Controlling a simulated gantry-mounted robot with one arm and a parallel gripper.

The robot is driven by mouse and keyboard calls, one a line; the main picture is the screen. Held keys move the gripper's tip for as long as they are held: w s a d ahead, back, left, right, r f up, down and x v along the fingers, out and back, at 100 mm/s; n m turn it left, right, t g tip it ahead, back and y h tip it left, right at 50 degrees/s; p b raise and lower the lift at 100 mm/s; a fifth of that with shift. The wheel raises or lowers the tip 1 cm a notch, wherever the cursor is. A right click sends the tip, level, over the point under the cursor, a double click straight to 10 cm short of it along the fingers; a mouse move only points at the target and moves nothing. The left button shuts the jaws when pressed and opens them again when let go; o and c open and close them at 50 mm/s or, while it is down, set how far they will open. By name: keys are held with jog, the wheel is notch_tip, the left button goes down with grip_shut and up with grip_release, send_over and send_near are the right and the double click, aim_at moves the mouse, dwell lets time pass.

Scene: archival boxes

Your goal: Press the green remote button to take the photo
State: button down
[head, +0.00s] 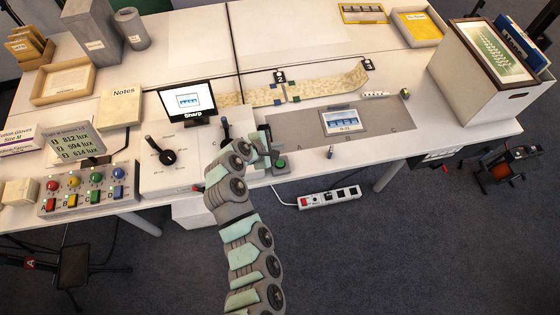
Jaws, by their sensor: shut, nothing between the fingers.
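The green remote button (281,162) sits on a small dark base near the front edge of the table, right of my arm. My gripper (274,156) is shut and empty, just above and left of the button in the head view. I cannot tell whether the fingertips touch it. A small print (342,121) lies on the grey board (390,118) to the right. The monitor (187,101) shows a small picture and the word "Sharp" below it.
A control box (80,190) with coloured knobs and buttons, one of them green, stands at the front left. A dark lever (167,157) is left of my arm. A large box with framed pictures (480,75) stands at the right. A power strip (329,197) is below the table edge.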

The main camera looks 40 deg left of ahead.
aim_at(278, 164)
jog(key=shift+f, duration=0.1)
jog(key=shift+f+b, duration=2.8)
jog(key=shift+f, duration=1.55)
jog(key=shift+f, duration=0.1)
jog(key=shift+f, duration=0.3)
jog(key=shift+f+b, duration=0.35)
jog(key=shift+f, duration=0.15)
jog(key=shift+r, duration=0.15)
jog(key=shift+r+p, duration=0.75)
jog(key=shift+r, duration=0.05)
